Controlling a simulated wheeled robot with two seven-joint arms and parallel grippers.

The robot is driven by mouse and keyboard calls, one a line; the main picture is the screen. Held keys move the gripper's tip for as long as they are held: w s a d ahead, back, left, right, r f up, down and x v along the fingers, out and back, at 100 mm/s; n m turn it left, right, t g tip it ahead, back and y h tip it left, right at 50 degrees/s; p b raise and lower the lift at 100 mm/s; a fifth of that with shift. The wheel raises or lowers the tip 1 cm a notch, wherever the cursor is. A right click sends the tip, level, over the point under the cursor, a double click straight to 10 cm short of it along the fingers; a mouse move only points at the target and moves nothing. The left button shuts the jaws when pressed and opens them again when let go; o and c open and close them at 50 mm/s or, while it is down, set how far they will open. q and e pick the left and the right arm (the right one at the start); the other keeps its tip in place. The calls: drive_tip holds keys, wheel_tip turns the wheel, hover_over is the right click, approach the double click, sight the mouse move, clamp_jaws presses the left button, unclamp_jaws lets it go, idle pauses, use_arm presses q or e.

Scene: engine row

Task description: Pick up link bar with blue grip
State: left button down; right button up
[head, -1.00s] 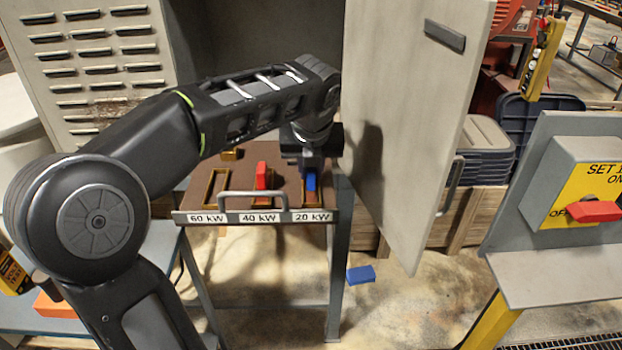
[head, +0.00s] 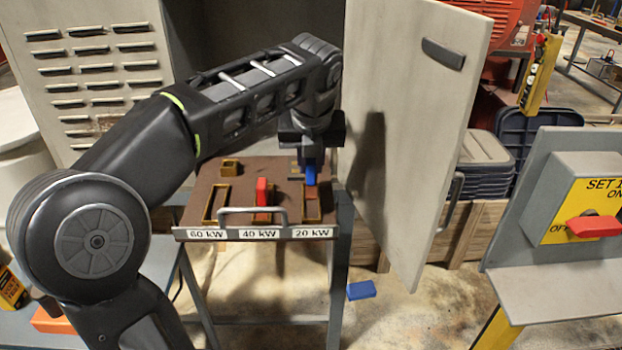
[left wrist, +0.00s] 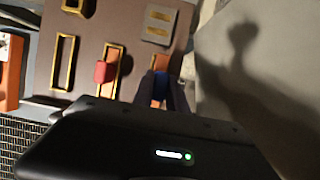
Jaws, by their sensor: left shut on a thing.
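The blue grip (head: 310,173) of the link bar is between the fingers of my left gripper (head: 311,158), near the back right of the brown panel (head: 238,178). My left gripper is shut on it. In the left wrist view the blue grip (left wrist: 160,82) shows between the two dark fingers (left wrist: 161,92). The 20 kW slot (head: 312,208) shows its gold frame in front of and below the grip. The lower part of the bar is hard to make out, so I cannot tell whether it is clear of the panel. My right gripper is not in view.
A red grip (head: 262,190) stands in the 40 kW slot; the 60 kW slot (head: 217,204) looks empty. A metal handle (head: 252,212) crosses the panel's front. An open grey door (head: 405,120) stands close on the right. A blue block (head: 361,290) lies on the floor.

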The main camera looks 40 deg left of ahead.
use_arm(q)
wheel_tip(320, 180, up, 5)
drive_tip(key=shift+f, duration=0.15)
idle(0.6)
